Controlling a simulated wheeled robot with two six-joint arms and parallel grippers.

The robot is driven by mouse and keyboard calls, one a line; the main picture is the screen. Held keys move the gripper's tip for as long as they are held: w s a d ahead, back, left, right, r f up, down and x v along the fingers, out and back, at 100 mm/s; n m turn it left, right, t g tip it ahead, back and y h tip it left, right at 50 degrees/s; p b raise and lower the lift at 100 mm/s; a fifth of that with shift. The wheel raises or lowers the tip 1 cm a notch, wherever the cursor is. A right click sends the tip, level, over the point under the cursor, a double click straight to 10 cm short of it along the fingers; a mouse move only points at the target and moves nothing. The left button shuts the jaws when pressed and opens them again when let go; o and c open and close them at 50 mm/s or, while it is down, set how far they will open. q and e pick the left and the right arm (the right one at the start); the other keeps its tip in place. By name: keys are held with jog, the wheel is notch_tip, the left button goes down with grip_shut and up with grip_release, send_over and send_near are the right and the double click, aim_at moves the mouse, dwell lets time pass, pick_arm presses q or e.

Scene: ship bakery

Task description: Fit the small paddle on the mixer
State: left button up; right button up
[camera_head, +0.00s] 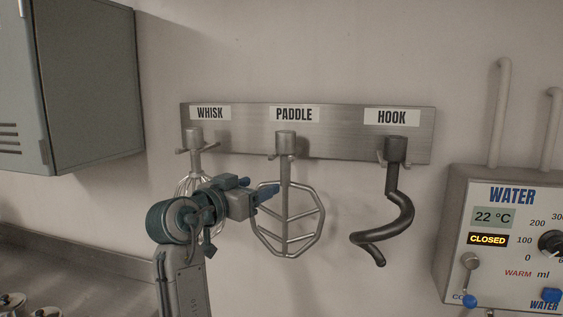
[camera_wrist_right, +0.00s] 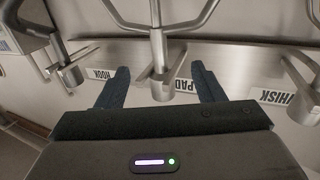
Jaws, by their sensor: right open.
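The paddle (camera_head: 287,215), a flat metal frame with slanted bars, hangs below the PADDLE label on a wall rack (camera_head: 352,118). My right gripper (camera_head: 270,193) is in front of the wall, at the left side of the paddle's upper part. In the right wrist view the gripper (camera_wrist_right: 161,82) is open, with the paddle's thick top hub (camera_wrist_right: 161,85) between its two blue fingers in the picture. I cannot tell whether the fingers touch it. The mixer is not in view. My left gripper is not in view.
A wire whisk (camera_head: 194,137) hangs left of the paddle, partly behind my right arm. A dark spiral hook (camera_head: 395,205) hangs right. A water panel (camera_head: 500,177) is at far right, a grey cabinet (camera_head: 88,90) at upper left.

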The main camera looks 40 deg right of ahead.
aim_at(283, 170)
jog(key=p+x, duration=0.1)
jog(key=x, duration=0.7)
jog(key=shift+p, duration=0.35)
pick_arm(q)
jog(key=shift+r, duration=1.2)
pick_arm(e)
jog(key=shift+x, duration=0.95)
jog(key=shift+s, duration=0.1)
grip_shut()
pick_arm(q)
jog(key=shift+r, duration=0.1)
pick_arm(e)
jog(key=shift+r, duration=0.7)
